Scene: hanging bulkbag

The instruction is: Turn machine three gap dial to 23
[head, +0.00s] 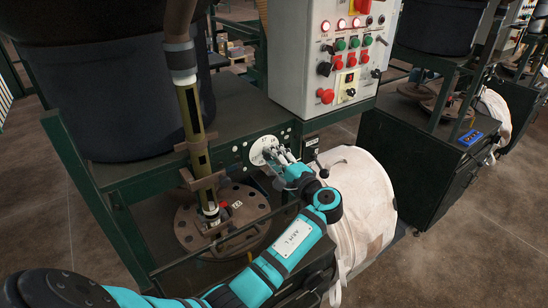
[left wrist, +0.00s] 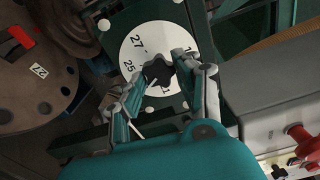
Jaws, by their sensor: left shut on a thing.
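The gap dial is a white round plate (head: 257,151) with dark numbers on the green machine front. The left wrist view shows the fingers (left wrist: 161,80) around the knob. The knob's exact setting cannot be read. My right gripper is not in view.
A brown bolted flange (head: 185,225) with a vertical pipe (head: 191,115) stands left of the dial. A grey control box (head: 325,60) with buttons is above right. A white bulk bag (head: 362,200) is close to the right of my wrist. Another machine (head: 425,150) stands farther right.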

